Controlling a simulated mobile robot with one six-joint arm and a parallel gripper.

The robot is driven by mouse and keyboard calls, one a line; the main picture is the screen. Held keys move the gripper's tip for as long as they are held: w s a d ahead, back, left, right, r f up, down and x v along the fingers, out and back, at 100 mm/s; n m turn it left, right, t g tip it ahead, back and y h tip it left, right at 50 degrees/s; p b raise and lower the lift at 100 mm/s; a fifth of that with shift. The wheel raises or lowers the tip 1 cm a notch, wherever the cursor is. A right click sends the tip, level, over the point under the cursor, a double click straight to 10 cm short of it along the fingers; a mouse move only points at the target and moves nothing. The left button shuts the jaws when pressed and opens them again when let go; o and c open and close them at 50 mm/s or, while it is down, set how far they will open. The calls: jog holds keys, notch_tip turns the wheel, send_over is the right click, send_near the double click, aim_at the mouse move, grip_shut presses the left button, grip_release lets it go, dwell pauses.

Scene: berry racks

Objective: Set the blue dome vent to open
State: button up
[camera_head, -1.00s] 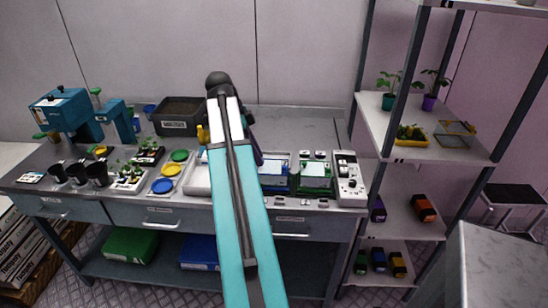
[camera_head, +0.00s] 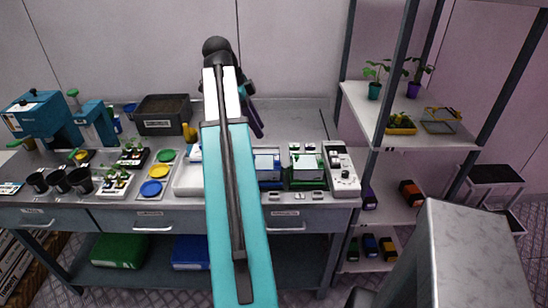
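A box with a blue base and a pale, clear-looking top (camera_head: 268,164) stands on the bench just right of my arm; it looks like the blue dome. Its vent is too small to make out, so I cannot tell its setting. A similar box with a green base (camera_head: 306,172) stands to its right. My teal arm reaches up the middle of the view. Dark wrist parts (camera_head: 254,117) show behind it, above and left of the blue dome and apart from it. My fingertips cannot be made out.
A white control box (camera_head: 342,172) stands right of the domes. A white tray (camera_head: 187,180) is partly behind my arm. Coloured discs, black pots and a blue machine (camera_head: 42,118) fill the left bench. A plant rack (camera_head: 408,130) stands right. The rear bench is fairly clear.

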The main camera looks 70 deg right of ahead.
aim_at(277, 161)
jog(key=shift+p+x, duration=0.7)
jog(key=shift+x, duration=6.05)
jog(key=shift+s+r, duration=0.1)
jog(key=shift+s, duration=0.05)
jog(key=shift+c, duration=0.2)
grip_shut()
